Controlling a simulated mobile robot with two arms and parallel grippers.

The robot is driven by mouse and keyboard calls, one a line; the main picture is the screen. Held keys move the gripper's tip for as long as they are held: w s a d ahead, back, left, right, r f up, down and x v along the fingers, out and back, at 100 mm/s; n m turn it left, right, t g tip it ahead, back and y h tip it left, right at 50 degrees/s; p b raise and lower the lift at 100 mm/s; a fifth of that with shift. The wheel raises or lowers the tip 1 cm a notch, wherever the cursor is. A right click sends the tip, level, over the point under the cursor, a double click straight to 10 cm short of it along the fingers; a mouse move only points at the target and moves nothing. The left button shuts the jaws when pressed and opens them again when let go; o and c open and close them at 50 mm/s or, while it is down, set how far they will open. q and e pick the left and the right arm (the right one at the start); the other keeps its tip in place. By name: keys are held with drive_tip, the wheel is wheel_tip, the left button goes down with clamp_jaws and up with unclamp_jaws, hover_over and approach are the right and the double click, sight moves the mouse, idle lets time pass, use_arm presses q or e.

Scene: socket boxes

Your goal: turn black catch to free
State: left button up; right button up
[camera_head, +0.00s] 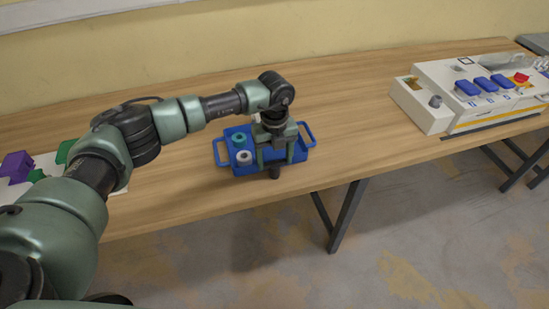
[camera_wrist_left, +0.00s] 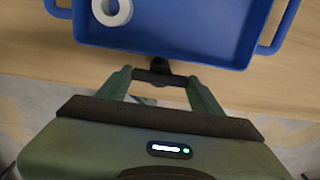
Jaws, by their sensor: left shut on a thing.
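My left gripper (camera_head: 272,160) reaches down at the front edge of the blue tray (camera_head: 225,166), close to the table's front edge. It is shut on a small black part, seemingly the black catch (camera_head: 275,173), which shows just below the fingers. In the left wrist view, the green fingers of my left gripper (camera_wrist_left: 161,78) stand either side of the black catch (camera_wrist_left: 160,65) at the near side of the blue tray (camera_wrist_left: 215,61). The fingers and hand partly hide it, so its angle cannot be told. My right gripper is not in view.
A teal spool (camera_head: 239,140) and a white ring (camera_head: 244,158) are in the tray's left part. A white box with blue sockets (camera_head: 480,86) stands at the right. Purple blocks (camera_head: 16,167) lie at the left. The table (camera_head: 358,115) between tray and white box is clear.

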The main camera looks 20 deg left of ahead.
sight(274, 162)
use_arm(q)
drive_tip(key=shift+w+r, duration=0.1)
idle(0.3)
drive_tip(key=o, duration=1.4)
drive_tip(key=shift+c, duration=0.2)
wheel_tip(274, 162, up, 6)
drive_tip(key=shift+r+b, duration=0.25)
drive_tip(key=shift+b, duration=0.65)
drive_tip(key=shift+r, duration=0.6)
